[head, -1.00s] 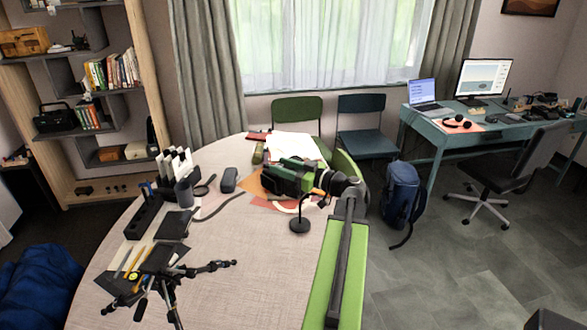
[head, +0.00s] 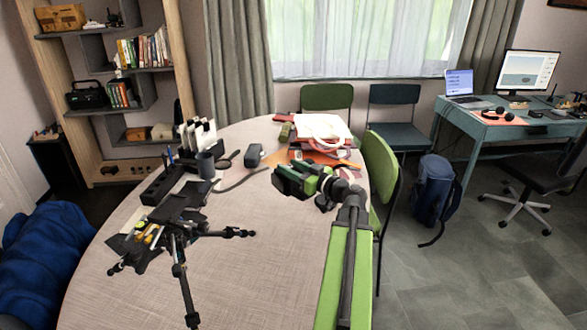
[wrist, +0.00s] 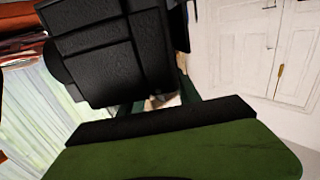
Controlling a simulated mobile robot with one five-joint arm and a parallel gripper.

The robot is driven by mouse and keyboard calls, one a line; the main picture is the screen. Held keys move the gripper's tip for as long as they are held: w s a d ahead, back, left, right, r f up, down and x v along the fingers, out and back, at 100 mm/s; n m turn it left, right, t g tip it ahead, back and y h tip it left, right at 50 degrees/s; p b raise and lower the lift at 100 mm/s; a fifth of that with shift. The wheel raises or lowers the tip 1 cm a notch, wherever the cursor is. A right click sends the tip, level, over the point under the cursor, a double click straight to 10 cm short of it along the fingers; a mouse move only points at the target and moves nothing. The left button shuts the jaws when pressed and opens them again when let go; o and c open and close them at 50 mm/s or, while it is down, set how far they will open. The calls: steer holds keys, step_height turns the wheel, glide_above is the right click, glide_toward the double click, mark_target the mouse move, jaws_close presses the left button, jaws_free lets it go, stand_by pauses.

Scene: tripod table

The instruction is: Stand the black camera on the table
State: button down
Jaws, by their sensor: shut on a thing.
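The black camera (head: 289,182) is held at the end of my arm in the head view, above the right part of the round table (head: 262,225). My gripper (head: 312,186), with green and black fingers, is shut on it. In the wrist view the camera (wrist: 110,55) is a large dark block, tilted, close to the dark pad of a green finger (wrist: 175,150). The camera's far side is hidden, and I cannot tell how high above the table it is.
A black organizer (head: 165,185), a dark cup (head: 205,165) and a grey case (head: 253,156) lie farther back. Papers and a white bag (head: 322,128) are at the back right. The table's middle is clear.

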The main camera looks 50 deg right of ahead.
mark_target(292, 192)
steer(key=shift+f+b, duration=3.75)
steer(key=shift+f, duration=0.1)
steer(key=shift+f+b, duration=1)
steer(key=shift+b, duration=0.05)
steer(key=c, duration=0.9)
jaws_free()
steer(key=shift+r, duration=0.1)
steer(key=shift+o, duration=0.7)
